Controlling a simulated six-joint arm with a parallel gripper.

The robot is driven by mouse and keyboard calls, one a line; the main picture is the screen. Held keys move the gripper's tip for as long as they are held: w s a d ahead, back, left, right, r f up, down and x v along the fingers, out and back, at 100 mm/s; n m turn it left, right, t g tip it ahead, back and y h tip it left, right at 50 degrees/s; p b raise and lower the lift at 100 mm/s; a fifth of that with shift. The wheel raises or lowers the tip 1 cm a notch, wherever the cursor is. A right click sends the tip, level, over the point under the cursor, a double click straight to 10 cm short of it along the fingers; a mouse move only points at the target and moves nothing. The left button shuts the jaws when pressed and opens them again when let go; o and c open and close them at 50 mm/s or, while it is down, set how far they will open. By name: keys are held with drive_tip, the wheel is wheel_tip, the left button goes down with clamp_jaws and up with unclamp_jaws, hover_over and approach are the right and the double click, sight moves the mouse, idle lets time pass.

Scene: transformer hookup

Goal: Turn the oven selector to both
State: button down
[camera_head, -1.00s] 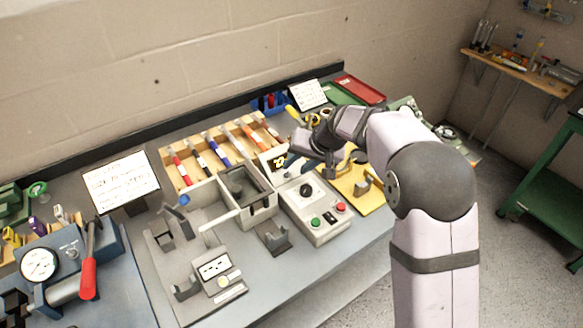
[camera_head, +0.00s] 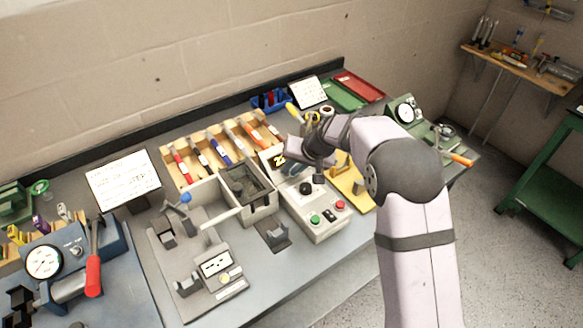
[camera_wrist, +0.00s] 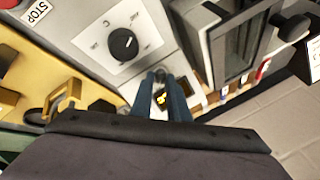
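The oven selector is a black round knob (camera_wrist: 123,43) on a white labelled plate on the grey control box. In the head view the knob (camera_head: 306,187) sits above the green and red buttons. A small pale mark shows on it; the labels are too small to read. My gripper (camera_wrist: 161,82) points down past the selector's plate, its two blue-grey fingers apart with a gap between them. A small dark round part shows near the fingertips; I cannot tell whether they touch it. The fingers do not touch the selector. In the head view my gripper (camera_head: 290,163) is partly hidden.
The grey oven (camera_head: 248,192) with its open-topped chamber stands left of the control box (camera_head: 318,215). A lit display (camera_head: 278,158) stands behind the box. A yellow fixture (camera_head: 350,185) is on the right. Wooden racks of coloured markers (camera_head: 215,150) line the back.

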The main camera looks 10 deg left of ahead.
drive_tip(key=shift+a+f+n+b, duration=0.1)
drive_tip(key=shift+n+b, duration=0.3)
drive_tip(key=shift+b, duration=0.25)
drive_tip(key=n+b, duration=0.2)
drive_tip(key=b, duration=0.1)
drive_tip(key=shift+a+f+n+h, duration=0.1)
drive_tip(key=shift+n+h, duration=0.2)
drive_tip(key=n+b, duration=0.4)
drive_tip(key=shift+s+a, duration=0.1)
drive_tip(key=shift+s, duration=0.05)
drive_tip(key=n+b, duration=0.3)
drive_tip(key=n, duration=0.1)
drive_tip(key=shift+s+a+n+t+h, duration=0.1)
drive_tip(key=shift+s+n+t+h, duration=0.05)
drive_tip(key=shift+n+t+h, duration=0.2)
drive_tip(key=shift+s+r+n+t+b, duration=0.1)
drive_tip(key=shift+n+t+b, duration=0.1)
drive_tip(key=shift+n+b, duration=0.55)
drive_tip(key=shift+r+n+t+b, duration=0.15)
drive_tip(key=shift+n+b, duration=0.35)
drive_tip(key=shift+n, duration=0.4)
drive_tip(key=c, duration=1.8)
unclamp_jaws()
drive_tip(key=shift+o, duration=0.2)
